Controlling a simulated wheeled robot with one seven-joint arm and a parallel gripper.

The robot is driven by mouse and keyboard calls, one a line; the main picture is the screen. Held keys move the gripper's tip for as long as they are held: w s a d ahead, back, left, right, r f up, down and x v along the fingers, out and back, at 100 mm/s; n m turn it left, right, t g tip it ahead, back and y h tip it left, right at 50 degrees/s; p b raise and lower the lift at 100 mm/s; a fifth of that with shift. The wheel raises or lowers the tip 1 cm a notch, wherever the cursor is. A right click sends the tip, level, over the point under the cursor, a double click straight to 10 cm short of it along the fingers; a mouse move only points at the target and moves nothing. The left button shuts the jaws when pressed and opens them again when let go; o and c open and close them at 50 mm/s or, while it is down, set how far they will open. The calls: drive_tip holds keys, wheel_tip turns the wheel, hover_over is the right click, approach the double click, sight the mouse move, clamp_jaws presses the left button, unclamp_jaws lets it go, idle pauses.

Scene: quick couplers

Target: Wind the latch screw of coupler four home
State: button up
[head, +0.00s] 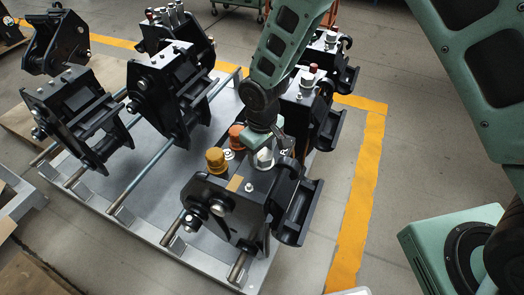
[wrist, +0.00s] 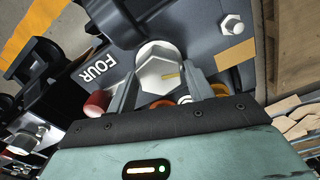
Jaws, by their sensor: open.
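In the head view my gripper (head: 265,156) points down at the top of coupler four (head: 235,205), the nearest coupler on the rack.
An amber cap (head: 215,158) and an orange cap (head: 237,134) stand close to my gripper. A small bolt (wrist: 231,24) and a tan patch (wrist: 235,52) are on the coupler's top. Other black couplers (head: 168,90) sit on the grey rack (head: 150,215). Yellow floor tape (head: 362,190) runs at right.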

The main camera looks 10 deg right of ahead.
drive_tip(key=c, duration=0.7)
drive_tip(key=shift+m, duration=0.4)
drive_tip(key=m, duration=0.2)
drive_tip(key=shift+m, duration=0.4)
drive_tip(key=m, duration=0.3)
drive_tip(key=shift+d+m, duration=0.15)
drive_tip(key=shift+m, duration=0.15)
drive_tip(key=m+p, duration=0.1)
drive_tip(key=m, duration=0.3)
drive_tip(key=shift+d+r, duration=0.1)
drive_tip(key=shift+d, duration=0.05)
drive_tip(key=shift+m+p, duration=0.65)
drive_tip(key=shift+m, duration=0.95)
